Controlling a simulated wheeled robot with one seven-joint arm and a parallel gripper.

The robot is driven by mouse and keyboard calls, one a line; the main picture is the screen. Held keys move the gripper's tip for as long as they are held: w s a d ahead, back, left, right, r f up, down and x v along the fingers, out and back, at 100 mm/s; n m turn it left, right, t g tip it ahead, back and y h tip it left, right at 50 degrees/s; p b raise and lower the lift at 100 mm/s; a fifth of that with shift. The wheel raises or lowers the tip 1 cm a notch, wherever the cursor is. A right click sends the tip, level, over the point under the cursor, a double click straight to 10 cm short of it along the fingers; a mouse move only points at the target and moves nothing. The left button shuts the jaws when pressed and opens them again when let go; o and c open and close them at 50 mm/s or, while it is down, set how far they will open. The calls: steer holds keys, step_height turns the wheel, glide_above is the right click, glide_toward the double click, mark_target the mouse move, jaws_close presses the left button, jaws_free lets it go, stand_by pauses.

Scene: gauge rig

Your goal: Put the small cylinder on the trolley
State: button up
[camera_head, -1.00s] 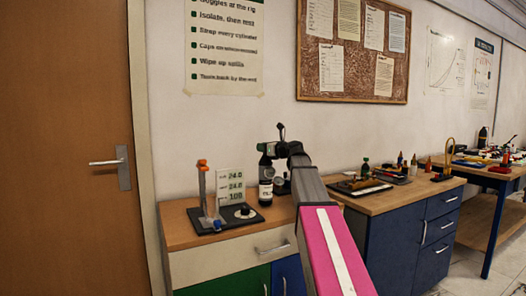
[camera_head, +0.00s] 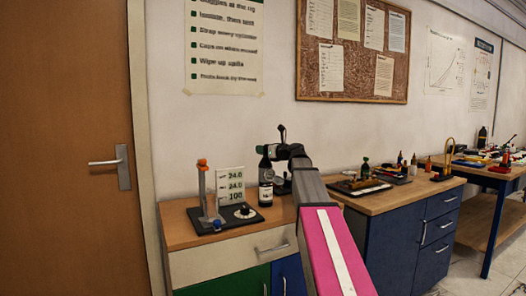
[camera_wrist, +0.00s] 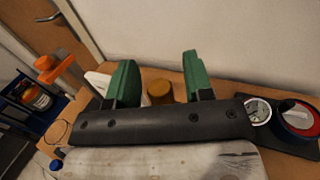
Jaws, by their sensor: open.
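A dark cylinder with a white label (camera_head: 265,185), which seems to be the small cylinder, stands upright on the wooden cabinet top in the head view. My gripper (camera_head: 265,150) is just above it there. In the wrist view the two green fingers of my gripper (camera_wrist: 159,82) are apart. A brown round thing (camera_wrist: 160,91) shows between and beyond them; I cannot tell whether it is that cylinder or whether a finger touches it. A blue-framed unit (camera_wrist: 17,108), possibly the trolley, stands at the left edge of the wrist view with a labelled jar inside it.
An orange-capped post (camera_head: 203,185) and a readout panel (camera_head: 230,185) stand on a dark base left of the cylinder. A round gauge (camera_wrist: 259,111) and a red-rimmed knob (camera_wrist: 298,116) lie right in the wrist view. A blue cabinet (camera_head: 405,240) stands to the right.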

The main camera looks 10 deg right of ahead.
steer(key=v, duration=1)
steer(key=shift+s, duration=0.2)
steer(key=shift+o, duration=0.4)
steer(key=shift+s+d, duration=0.3)
steer(key=shift+d, duration=0.15)
steer(key=w+a+m, duration=0.2)
steer(key=m, duration=1)
steer(key=w+a+m, duration=0.2)
steer(key=w+m, duration=0.1)
steer(key=m, duration=0.9)
steer(key=w+a+m, duration=0.2)
steer(key=m, duration=1)
steer(key=shift+w+a+f, duration=0.15)
steer(key=shift+w+a, duration=0.1)
steer(key=shift+w, duration=0.15)
jaws_close()
